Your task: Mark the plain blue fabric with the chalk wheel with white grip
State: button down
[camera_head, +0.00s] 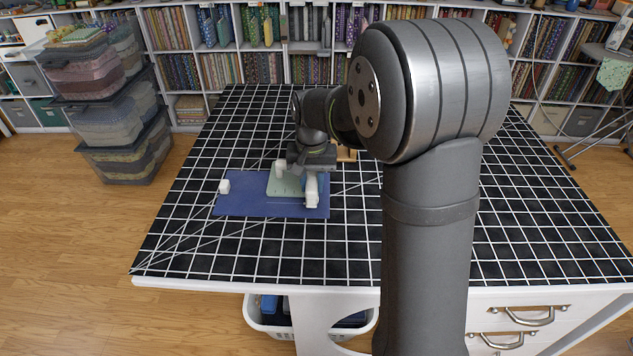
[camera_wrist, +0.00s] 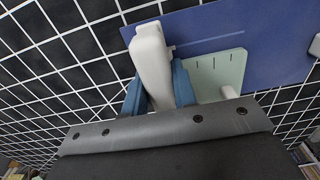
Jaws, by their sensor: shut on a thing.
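The plain blue fabric (camera_head: 240,206) lies flat on the gridded cutting table, left of my arm. My gripper (camera_wrist: 157,80) has blue pads shut on the white grip of the chalk wheel (camera_wrist: 151,50). In the head view the chalk wheel (camera_head: 312,192) is at the fabric's right part. Its wheel is hidden, and I cannot tell whether it touches the cloth. A pale green template (camera_head: 284,187) with tick marks lies on the fabric beside it.
A white block (camera_head: 224,186) sits at the fabric's left edge. A small wooden item (camera_head: 346,153) is behind my gripper. The gridded mat (camera_head: 200,250) is clear in front of the fabric.

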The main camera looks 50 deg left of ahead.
jog(key=shift+s+a, duration=0.3)
jog(key=shift+s, duration=0.05)
jog(key=shift+s+a, duration=0.8)
jog(key=shift+s+a, duration=0.1)
jog(key=shift+s+a, duration=0.65)
jog(key=shift+s+a, duration=0.1)
jog(key=shift+s+a, duration=0.7)
jog(key=shift+a, duration=0.1)
jog(key=shift+s+a, duration=0.7)
jog(key=shift+s, duration=0.05)
